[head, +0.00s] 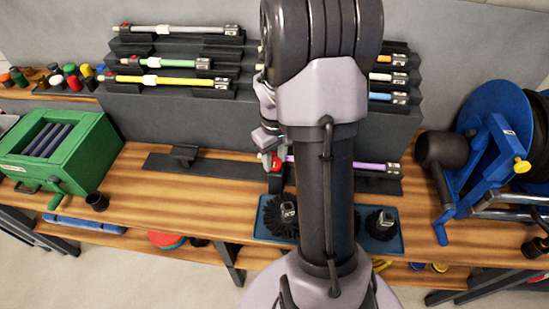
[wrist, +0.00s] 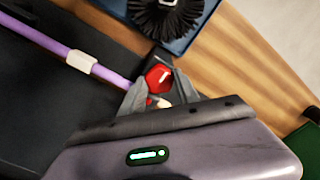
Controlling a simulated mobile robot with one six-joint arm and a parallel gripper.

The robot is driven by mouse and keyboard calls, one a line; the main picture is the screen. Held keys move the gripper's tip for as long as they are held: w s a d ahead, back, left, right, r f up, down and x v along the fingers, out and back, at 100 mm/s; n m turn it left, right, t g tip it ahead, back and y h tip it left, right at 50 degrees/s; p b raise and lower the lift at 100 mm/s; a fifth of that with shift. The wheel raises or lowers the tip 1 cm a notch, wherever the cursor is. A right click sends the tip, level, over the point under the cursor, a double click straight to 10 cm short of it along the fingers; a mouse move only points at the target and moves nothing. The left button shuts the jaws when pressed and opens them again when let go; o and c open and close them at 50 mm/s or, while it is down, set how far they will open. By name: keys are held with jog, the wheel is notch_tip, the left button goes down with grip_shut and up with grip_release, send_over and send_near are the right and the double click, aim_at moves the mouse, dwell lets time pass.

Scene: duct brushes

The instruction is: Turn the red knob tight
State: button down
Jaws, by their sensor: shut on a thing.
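The red knob (wrist: 159,77) is at the end of a purple rod (wrist: 62,45) with a white collar, and a small white mark shows on its face. My gripper (wrist: 160,90) has one grey finger on each side of the knob and is shut on it. In the head view the red knob (head: 276,164) is a small spot at the left of my arm, under my gripper (head: 270,152). The purple rod (head: 368,167) shows again to the right of my arm, lying level in a black rack. My arm hides the rod's middle.
A blue tray (head: 264,234) with black round brushes lies just in front of the rack. A green box (head: 65,150) with a crank stands at left, a blue reel (head: 480,150) at right. Several coloured rods rest higher up. Bare wooden bench (head: 170,215) lies left of the tray.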

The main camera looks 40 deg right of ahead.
aim_at(274, 162)
dwell(0.5)
jog(key=c, duration=0.9)
grip_release()
notch_tip(274, 162, up, 17)
jog(key=p, duration=0.6)
jog(key=shift+r, duration=0.2)
